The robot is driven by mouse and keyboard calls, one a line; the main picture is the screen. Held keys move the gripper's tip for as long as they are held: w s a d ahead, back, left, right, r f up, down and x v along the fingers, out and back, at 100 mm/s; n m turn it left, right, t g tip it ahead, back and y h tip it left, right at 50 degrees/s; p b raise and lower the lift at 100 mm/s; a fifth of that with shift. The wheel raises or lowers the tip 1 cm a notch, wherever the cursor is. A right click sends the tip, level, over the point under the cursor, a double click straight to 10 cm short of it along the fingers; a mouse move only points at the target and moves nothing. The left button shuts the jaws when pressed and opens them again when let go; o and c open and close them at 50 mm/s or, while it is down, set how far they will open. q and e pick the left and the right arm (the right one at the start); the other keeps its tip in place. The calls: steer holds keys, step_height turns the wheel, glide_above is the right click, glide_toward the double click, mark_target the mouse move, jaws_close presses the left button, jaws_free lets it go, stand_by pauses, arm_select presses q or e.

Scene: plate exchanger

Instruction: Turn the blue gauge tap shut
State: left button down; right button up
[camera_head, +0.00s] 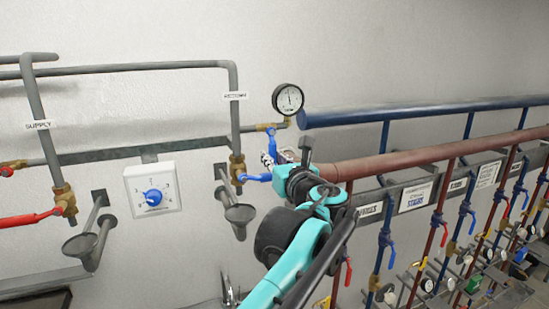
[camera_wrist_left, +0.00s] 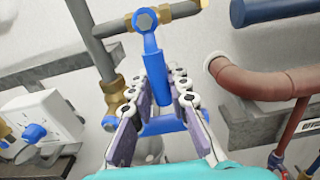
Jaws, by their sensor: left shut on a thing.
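The blue gauge tap (camera_head: 271,141) sits on a brass fitting below the round pressure gauge (camera_head: 288,99). In the left wrist view its blue lever (camera_wrist_left: 153,65) hangs down from the brass body, close to upright in the picture. My left gripper (camera_head: 274,158) is at this lever. In the left wrist view the fingers of my left gripper (camera_wrist_left: 158,82) are on either side of the lever's lower part, shut on it. The fingers partly cover the lever's end. My right gripper is not in view.
A second blue lever (camera_head: 255,178) on the return pipe lies just below my fingers. A white box with a blue knob (camera_head: 152,188) hangs to the left. A brown-red pipe (camera_head: 400,160) and a blue pipe (camera_head: 420,113) run close on the right.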

arm_select(q)
steer(key=shift+r, duration=0.1)
steer(key=c, duration=1.7)
jaws_free()
steer(key=shift+w+a, duration=0.1)
steer(key=shift+w, duration=0.05)
steer(key=v, duration=1.2)
